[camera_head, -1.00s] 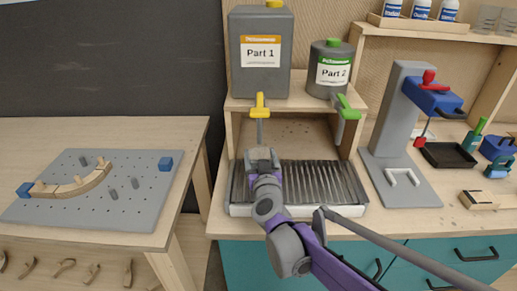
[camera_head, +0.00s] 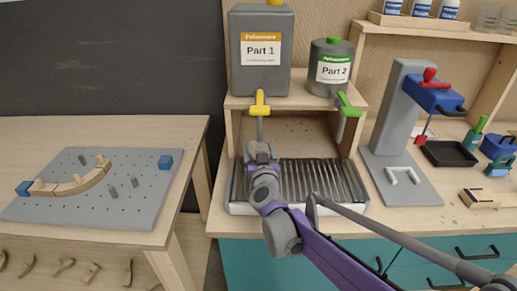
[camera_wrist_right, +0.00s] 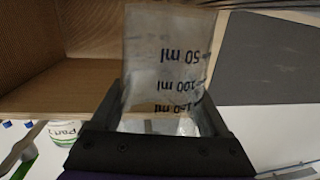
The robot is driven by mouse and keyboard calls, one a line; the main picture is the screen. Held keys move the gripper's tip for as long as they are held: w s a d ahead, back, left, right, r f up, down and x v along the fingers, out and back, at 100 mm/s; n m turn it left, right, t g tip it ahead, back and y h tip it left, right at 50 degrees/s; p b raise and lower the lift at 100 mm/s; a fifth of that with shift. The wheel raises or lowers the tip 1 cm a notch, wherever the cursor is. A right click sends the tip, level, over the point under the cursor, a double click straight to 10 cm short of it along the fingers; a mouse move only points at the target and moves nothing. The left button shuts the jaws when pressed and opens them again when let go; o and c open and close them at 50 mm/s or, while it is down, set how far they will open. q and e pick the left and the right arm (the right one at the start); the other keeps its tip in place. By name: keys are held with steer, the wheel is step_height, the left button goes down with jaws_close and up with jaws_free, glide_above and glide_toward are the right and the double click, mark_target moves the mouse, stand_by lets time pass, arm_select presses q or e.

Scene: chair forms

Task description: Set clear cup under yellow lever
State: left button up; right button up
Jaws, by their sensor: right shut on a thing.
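The clear cup (camera_wrist_right: 165,45) with dark ml marks sits between the fingers of my right gripper in the right wrist view. My right gripper (camera_head: 261,150) is shut on it. In the head view the gripper is at the rear left of the drip grate (camera_head: 325,185), below the yellow lever (camera_head: 260,103) of the Part 1 container (camera_head: 261,75). The cup is mostly hidden there by the gripper, and I cannot tell whether it touches the grate. My left gripper is out of view.
The wooden dispenser stand (camera_head: 233,135) has side walls close to the grate. A green lever (camera_head: 347,105) hangs under the Part 2 container (camera_head: 331,82). A grey press (camera_head: 393,110) stands to the right. A pegboard (camera_head: 75,207) with a curved wooden piece lies left.

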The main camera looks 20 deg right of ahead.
steer(key=shift+f, duration=0.2)
steer(key=o, duration=0.8)
steer(key=shift+s, duration=0.1)
steer(key=shift+o, duration=0.2)
